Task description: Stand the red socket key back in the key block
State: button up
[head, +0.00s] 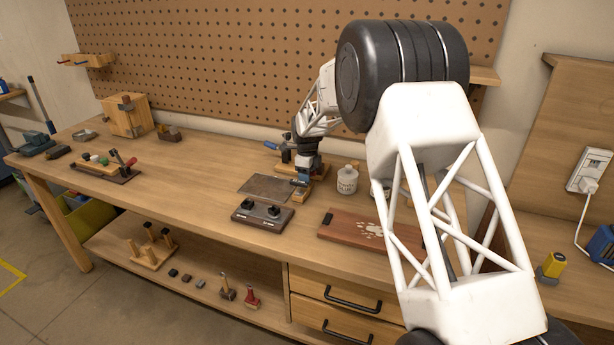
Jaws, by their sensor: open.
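My gripper (302,183) is small in the head view and points down over the bench, beside the right edge of a dark flat plate. It is open, and I see nothing held in it. A small red item (252,297) stands on the lower shelf, and a red-handled piece (130,161) shows at the bench's left. I cannot tell whether either is the red socket key.
The dark plate (266,188) lies left of my gripper. A white jar (347,180) and a reddish-brown board (365,231) are to its right. A wooden box (126,118) stands back left. My arm covers part of the right bench. The bench's middle left is clear.

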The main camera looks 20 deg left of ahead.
jog(key=shift+r, duration=0.1)
jog(key=shift+r, duration=3.8)
jog(key=shift+r, duration=0.1)
